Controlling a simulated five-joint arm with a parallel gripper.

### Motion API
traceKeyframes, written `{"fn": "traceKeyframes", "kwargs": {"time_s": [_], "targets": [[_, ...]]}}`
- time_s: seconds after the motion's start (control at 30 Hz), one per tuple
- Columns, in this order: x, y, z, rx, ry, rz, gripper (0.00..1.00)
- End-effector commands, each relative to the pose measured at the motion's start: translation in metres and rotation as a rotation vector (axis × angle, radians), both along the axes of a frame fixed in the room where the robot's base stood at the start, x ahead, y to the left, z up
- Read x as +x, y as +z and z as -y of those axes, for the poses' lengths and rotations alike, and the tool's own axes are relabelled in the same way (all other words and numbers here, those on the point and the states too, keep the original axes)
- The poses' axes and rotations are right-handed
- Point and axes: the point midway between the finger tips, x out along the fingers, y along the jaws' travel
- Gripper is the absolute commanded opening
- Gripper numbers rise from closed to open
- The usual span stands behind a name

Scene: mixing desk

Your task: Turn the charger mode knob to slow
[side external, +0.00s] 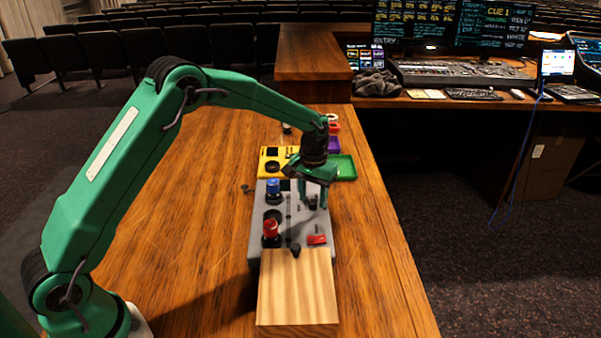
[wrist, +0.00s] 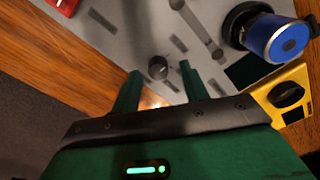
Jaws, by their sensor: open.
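A grey panel (side external: 257,225) lies on the desk. A small round black knob (wrist: 158,67) with a light pointer mark stands on it in the wrist view; labels are too blurred to read, so I cannot confirm it is the charger mode knob. My gripper (side external: 313,198) points down over the panel's right part. In the wrist view my gripper (wrist: 160,72) is open, with one fingertip on each side of the small knob and gaps visible; height above the panel is unclear. A yellow unit (side external: 268,154) behind carries a larger black knob (wrist: 287,94).
A blue-topped control (side external: 273,187) and a red one (side external: 271,228) stand on the panel's left. A red switch (side external: 317,239) is at its front right. A wooden block (side external: 297,290) is in front, a green tray (side external: 346,168) behind. The desk left of the panel is mostly clear.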

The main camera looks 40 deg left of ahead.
Motion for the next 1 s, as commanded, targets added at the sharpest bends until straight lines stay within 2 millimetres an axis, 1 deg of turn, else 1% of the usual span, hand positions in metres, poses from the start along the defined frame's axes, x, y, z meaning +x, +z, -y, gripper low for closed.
{"fn": "traceKeyframes", "kwargs": {"time_s": [0.17, 0.4, 0.6, 0.73, 1.0], "targets": [[0.000, 0.018, 0.000, 0.000, 0.000, 0.004, 0.44], [0.000, 0.050, 0.000, 0.000, 0.001, 0.005, 0.44], [0.000, 0.069, -0.001, 0.000, 0.002, 0.005, 0.44], [0.000, 0.073, -0.001, 0.000, 0.002, 0.003, 0.44], [0.000, 0.073, -0.001, 0.000, 0.002, 0.003, 0.44]]}}
